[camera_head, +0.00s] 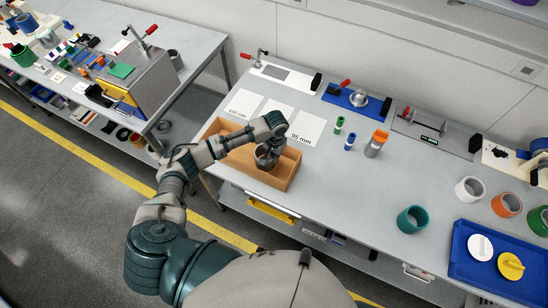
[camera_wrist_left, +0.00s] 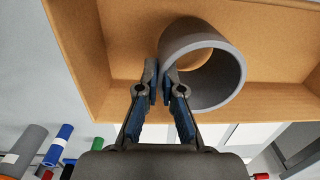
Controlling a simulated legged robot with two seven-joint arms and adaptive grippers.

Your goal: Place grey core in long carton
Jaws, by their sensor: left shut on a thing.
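The grey core (camera_head: 265,160) is a short grey tube. My left gripper (camera_head: 271,147) is shut on its wall, and it shows as a wide ring (camera_wrist_left: 235,75) in the left wrist view, gripped at its left edge by the fingertips (camera_wrist_left: 166,85). The long carton (camera_head: 247,173) is an open tan box near the table's front left edge. The core is within the carton's outline in both views; the carton's inside (camera_wrist_left: 75,30) shows behind it. I cannot tell whether the core touches the floor. My right gripper is not in view.
White marked sheets (camera_head: 305,127) lie behind the carton. Small green and blue cylinders and a grey-orange one (camera_head: 376,145) stand to its right. A green ring (camera_head: 411,219) and a blue tray (camera_head: 480,262) are farther right. The table's middle is mostly clear.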

